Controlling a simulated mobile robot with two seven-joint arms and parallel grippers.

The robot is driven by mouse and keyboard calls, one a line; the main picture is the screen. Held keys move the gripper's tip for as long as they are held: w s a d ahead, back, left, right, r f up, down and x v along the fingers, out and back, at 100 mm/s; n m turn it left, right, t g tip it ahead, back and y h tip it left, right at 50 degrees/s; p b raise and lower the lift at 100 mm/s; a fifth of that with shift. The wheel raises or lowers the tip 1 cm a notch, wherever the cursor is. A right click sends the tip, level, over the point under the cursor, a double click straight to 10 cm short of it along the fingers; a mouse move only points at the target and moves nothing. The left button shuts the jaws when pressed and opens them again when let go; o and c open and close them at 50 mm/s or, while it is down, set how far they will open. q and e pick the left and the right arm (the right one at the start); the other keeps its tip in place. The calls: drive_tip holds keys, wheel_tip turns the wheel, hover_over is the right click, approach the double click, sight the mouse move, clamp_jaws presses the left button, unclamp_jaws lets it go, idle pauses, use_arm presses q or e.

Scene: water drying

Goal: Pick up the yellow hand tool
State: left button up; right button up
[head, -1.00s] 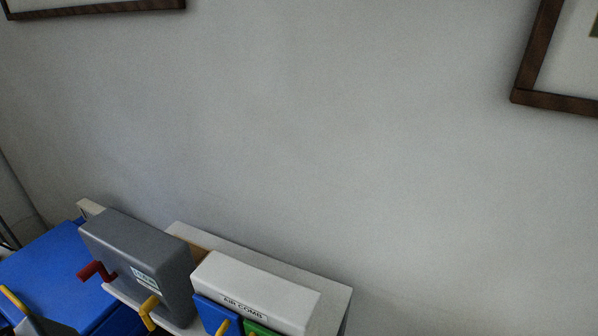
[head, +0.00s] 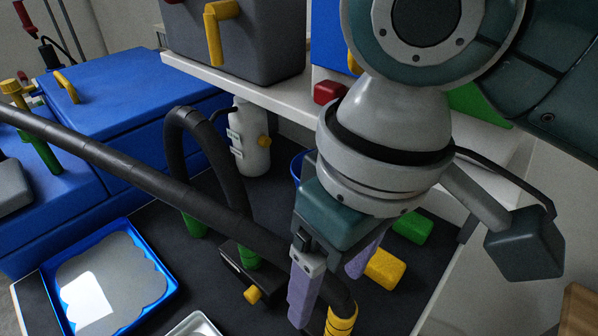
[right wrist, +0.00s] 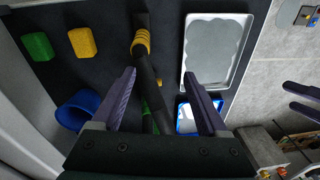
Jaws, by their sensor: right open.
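The yellow-banded hand tool (head: 341,320) is at the end of a dark hose, at the bottom of the head view; its lower part is cut off. In the right wrist view its ribbed yellow band (right wrist: 142,42) shows on a black shaft. My right gripper (head: 327,300) is open and empty, its purple fingers pointing down above the dark table. In the right wrist view the right gripper (right wrist: 160,76) has the black shaft between its fingers in the picture, with the yellow band beyond the tips. My left gripper (right wrist: 287,97) shows at the right edge, fingers apart.
A yellow block (head: 384,269) and a green block (head: 412,227) lie on the dark table (head: 425,290). A blue tray (head: 160,252), a grey-white tray (right wrist: 216,20) and a blue cup (right wrist: 75,110) are nearby. A white shelf (head: 235,84) overhangs the back; the dark hose (head: 130,165) crosses left.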

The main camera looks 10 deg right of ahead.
drive_tip(key=h+b, duration=0.1)
drive_tip(key=b, duration=0.2)
hover_over(339, 323)
drive_tip(key=w, duration=0.2)
drive_tip(key=f, duration=0.5)
drive_tip(key=shift+s+d, duration=0.15)
drive_tip(key=shift+d, duration=0.15)
wheel_tip(339, 323, down, 10)
drive_tip(key=b, duration=0.2)
drive_tip(key=shift+s+d+r+b, duration=0.15)
drive_tip(key=shift+r+b, duration=0.05)
drive_tip(key=shift+b, duration=0.1)
use_arm(q)
wheel_tip(339, 323, down, 8)
use_arm(e)
clamp_jaws()
